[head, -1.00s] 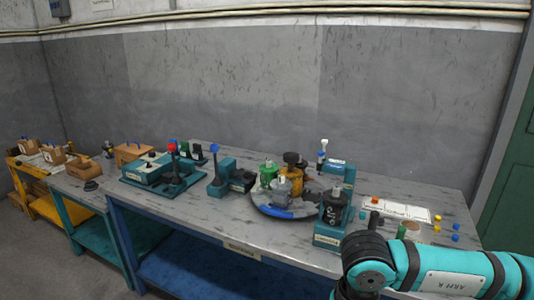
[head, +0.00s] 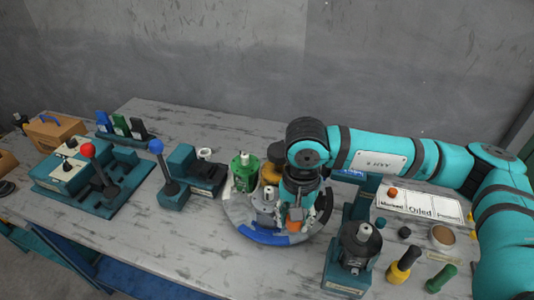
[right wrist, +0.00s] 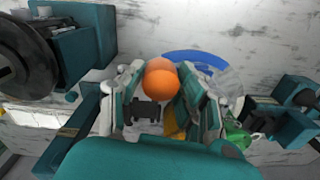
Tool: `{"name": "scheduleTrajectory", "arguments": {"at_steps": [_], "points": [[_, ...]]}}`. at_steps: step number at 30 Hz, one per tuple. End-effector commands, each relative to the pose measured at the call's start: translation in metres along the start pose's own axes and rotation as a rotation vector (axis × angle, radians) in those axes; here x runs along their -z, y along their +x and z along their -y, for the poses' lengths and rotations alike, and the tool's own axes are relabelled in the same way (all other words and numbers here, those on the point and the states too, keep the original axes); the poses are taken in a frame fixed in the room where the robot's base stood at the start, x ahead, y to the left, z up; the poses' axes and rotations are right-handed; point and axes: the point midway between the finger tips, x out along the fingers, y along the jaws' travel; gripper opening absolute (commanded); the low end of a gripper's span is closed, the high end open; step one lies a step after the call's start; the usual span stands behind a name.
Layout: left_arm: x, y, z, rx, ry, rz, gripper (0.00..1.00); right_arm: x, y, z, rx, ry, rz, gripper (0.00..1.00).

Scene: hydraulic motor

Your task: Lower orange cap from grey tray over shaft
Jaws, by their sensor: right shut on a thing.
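My right gripper (head: 296,212) points down over the front right of the round turntable (head: 236,222). It is shut on an orange cap (head: 293,226), which shows at its fingertips. In the right wrist view the rounded orange cap (right wrist: 160,85) sits between the fingers, with more orange just behind it. A grey motor (head: 265,206) with an upright shaft stands on the turntable left of the gripper. A black motor (head: 360,244) with a pale shaft stands in a teal stand to the right. I cannot tell which part is the grey tray. My left gripper is out of view.
A green motor (head: 244,172) and a partly hidden yellow one (head: 271,173) stand close by on the turntable. At the right are a white labelled board (head: 420,206), a yellow bottle (head: 404,265) and a green one (head: 441,278). The table's left front is clear.

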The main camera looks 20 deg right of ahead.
Motion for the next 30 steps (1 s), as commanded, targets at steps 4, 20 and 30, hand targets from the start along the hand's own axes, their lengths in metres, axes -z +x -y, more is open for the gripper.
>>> {"name": "scheduleTrajectory", "arguments": {"at_steps": [4,20,30], "points": [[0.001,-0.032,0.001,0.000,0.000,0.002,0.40,0.012,-0.023,0.024,0.003,0.478,0.002,0.23],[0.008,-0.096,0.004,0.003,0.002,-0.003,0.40,0.043,-0.056,0.082,-0.013,1.961,-0.003,0.23],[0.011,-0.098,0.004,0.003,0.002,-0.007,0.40,0.047,-0.051,0.088,-0.016,2.177,-0.009,0.23]]}}
